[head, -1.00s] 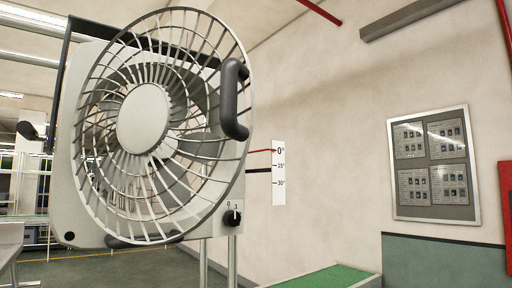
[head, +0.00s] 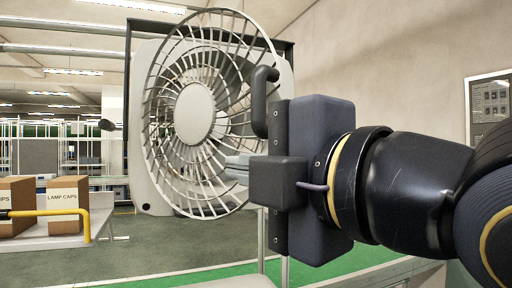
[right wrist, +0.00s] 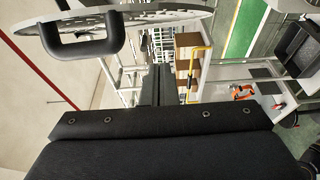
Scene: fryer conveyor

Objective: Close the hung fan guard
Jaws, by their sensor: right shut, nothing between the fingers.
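The round grey fan guard (head: 172,100) hangs in front of the fan's square pale housing (head: 145,190) and stands out from it at an angle. Its dark handle (head: 259,100) is on the guard's right side. My right gripper (head: 232,168) is shut and empty, its fingertips pointing left at the guard's lower right, below the handle. I cannot tell whether the fingers touch the guard's bars. In the right wrist view the handle (right wrist: 85,50) and the guard's edge (right wrist: 165,18) show at the top left, apart from the fingers (right wrist: 157,85). My left gripper is not in view.
Cardboard boxes (head: 68,195) stand on a pale table (head: 50,236) with a yellow rail (head: 85,222) at the left. A dark frame (head: 285,60) surrounds the fan. A framed panel (head: 490,100) hangs on the right wall. Open floor lies below the fan.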

